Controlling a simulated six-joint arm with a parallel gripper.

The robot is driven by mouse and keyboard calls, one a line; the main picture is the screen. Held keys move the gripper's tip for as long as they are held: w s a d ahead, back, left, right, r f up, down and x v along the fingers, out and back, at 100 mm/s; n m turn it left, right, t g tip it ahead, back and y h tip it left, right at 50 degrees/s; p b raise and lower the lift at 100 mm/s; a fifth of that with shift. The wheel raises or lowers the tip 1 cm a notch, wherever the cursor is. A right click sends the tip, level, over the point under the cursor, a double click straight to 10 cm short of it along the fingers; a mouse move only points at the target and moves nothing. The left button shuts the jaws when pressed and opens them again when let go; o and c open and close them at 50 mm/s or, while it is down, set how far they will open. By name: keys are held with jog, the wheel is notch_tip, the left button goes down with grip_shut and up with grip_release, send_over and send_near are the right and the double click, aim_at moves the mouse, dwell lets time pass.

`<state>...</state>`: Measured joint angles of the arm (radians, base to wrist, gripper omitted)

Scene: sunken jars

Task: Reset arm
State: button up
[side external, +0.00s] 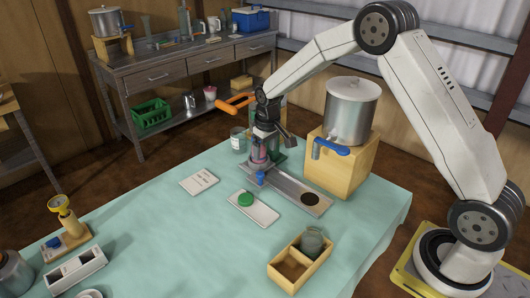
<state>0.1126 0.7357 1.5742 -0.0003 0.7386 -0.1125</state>
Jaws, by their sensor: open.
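My gripper (264,148) points down at the far end of a grey metal plate. It is open, with its fingers beside or around a pinkish jar (259,153); I cannot tell whether they touch it. The plate (287,187) has a dark round spot (311,198) near its front end. A small blue piece (260,178) is just in front of the jar. A green disc-like lid (246,199) lies on a pale board (259,212) left of the plate. The gripper hides part of the jar.
A steel pot (351,108) with a blue-handled tap stands on a wooden block (341,168), right of my gripper. A divided wooden box (287,273) holds a grey-green vessel (311,241). A labelled jar (238,141) stands behind left. A card (199,182) lies on the cloth; the left-middle cloth is clear.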

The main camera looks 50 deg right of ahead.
jog(key=s+a+r, duration=0.2)
jog(key=s+a, duration=0.1)
jog(key=s, duration=0.9)
jog(key=s+a+r+t, duration=0.1)
jog(key=s+a+r, duration=0.1)
jog(key=s, duration=1)
jog(key=shift+a+r+t, duration=0.2)
jog(key=shift+a+t, duration=0.1)
jog(key=shift+a, duration=0.15)
jog(key=shift+w, duration=0.1)
